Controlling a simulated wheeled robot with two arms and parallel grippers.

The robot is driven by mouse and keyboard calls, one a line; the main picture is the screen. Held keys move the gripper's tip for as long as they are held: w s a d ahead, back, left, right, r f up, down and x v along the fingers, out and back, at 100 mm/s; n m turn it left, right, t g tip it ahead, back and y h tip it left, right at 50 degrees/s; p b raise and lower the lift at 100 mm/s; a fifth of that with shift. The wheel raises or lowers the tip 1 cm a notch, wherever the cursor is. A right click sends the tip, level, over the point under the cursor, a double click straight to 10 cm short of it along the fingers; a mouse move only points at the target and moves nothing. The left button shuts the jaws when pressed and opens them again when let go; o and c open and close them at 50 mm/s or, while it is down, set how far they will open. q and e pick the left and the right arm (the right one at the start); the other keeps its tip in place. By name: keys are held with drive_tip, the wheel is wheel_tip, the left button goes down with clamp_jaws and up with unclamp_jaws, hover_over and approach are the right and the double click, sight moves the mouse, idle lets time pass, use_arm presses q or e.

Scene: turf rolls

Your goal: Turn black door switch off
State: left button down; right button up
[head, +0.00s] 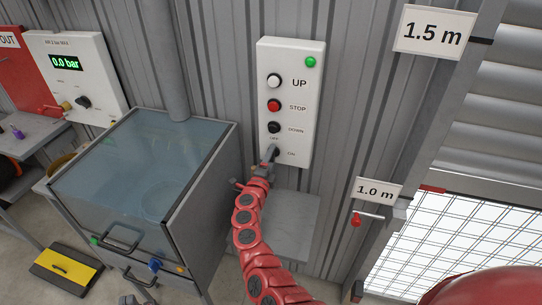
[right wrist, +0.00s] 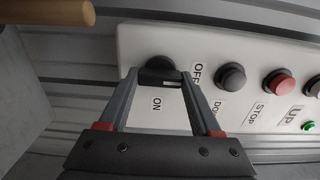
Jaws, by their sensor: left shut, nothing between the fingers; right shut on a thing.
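The white control panel (head: 292,100) hangs on the corrugated wall, with UP, STOP and DOWN buttons and a black switch at its lower end between OFF and ON labels. My right gripper (head: 269,154) is at this switch and mostly hides it in the head view. In the right wrist view the black switch (right wrist: 158,72) sits between the fingertips of my right gripper (right wrist: 162,84), which is shut on it. A white mark shows on the switch's bar; I cannot tell which setting it points to. My left gripper (head: 138,286) appears low at the left, shut and empty.
A green lamp (head: 310,62) glows on the panel's top. A glass-topped grey cabinet (head: 190,215) stands left of my right arm, and a grey shelf (head: 298,215) lies below the panel. A shutter door (head: 480,215) with a red-handled lever (head: 357,219) is at right.

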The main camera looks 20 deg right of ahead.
idle(0.5)
drive_tip(key=o, duration=1.4)
drive_tip(key=shift+a, duration=0.1)
drive_tip(key=shift+b+v, duration=2.4)
drive_tip(key=shift+v, duration=6.3)
